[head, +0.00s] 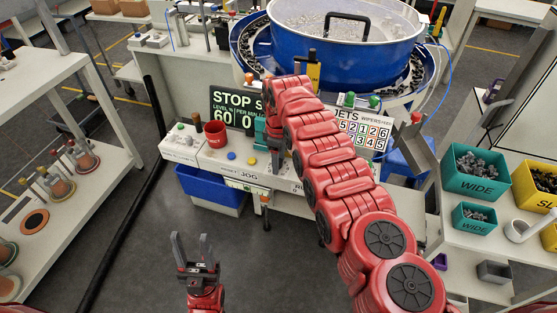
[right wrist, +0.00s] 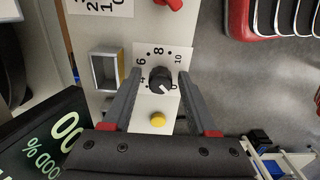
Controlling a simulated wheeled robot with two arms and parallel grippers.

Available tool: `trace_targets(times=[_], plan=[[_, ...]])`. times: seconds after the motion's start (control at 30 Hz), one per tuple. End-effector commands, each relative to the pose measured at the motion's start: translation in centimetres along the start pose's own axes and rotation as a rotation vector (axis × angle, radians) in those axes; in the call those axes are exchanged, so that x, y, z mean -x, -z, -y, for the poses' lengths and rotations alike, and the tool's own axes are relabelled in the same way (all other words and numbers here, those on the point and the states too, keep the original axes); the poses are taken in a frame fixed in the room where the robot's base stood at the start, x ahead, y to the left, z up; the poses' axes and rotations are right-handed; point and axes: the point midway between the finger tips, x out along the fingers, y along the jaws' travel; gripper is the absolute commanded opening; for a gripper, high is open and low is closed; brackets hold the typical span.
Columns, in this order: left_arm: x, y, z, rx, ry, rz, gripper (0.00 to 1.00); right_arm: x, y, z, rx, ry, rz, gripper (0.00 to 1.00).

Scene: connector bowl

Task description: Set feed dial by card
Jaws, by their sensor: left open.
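The feed dial (right wrist: 160,80) is a black round knob with a white pointer mark, on a white plate printed 4, 6, 8 and 10. The mark points to the lower right in the right wrist view. My right gripper (right wrist: 160,76) is open, its fingers on either side of the knob with gaps visible; its depth relative to the knob is unclear. In the head view my right arm hides the dial. A card (head: 364,133) with rows of numbers and the words JETS and WIPERS stands behind my arm, partly covered. My left gripper (head: 195,248) is open and empty above the floor.
A yellow button (right wrist: 158,120) sits beside the dial. A blue bowl feeder (head: 345,45) is behind. Teal bins (head: 474,185) stand at right.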

Motion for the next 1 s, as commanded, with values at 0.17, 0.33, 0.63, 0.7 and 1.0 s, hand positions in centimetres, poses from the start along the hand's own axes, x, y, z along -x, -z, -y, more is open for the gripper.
trace_targets(times=[0.17,0.33,0.63,0.7,1.0], plan=[[0.01,0.0,0.0,0.0,0.0,0.0,0.5,0.0,0.01,0.01,0.0,0.0,0.0,0.24],[0.0,0.0,0.0,0.0,0.0,0.0,0.5,0.0,0.01,0.01,0.0,0.0,0.0,0.0],[0.06,-0.01,0.0,0.0,0.0,0.0,0.5,-0.02,0.01,-0.01,-0.014,0.0,0.0,0.0],[0.11,-0.02,0.0,0.0,0.0,0.0,0.5,-0.02,0.02,-0.02,-0.032,0.0,-0.001,0.0],[0.66,-0.11,-0.03,0.0,0.0,0.0,0.5,-0.2,0.0,0.08,-0.207,0.002,0.001,0.0]])
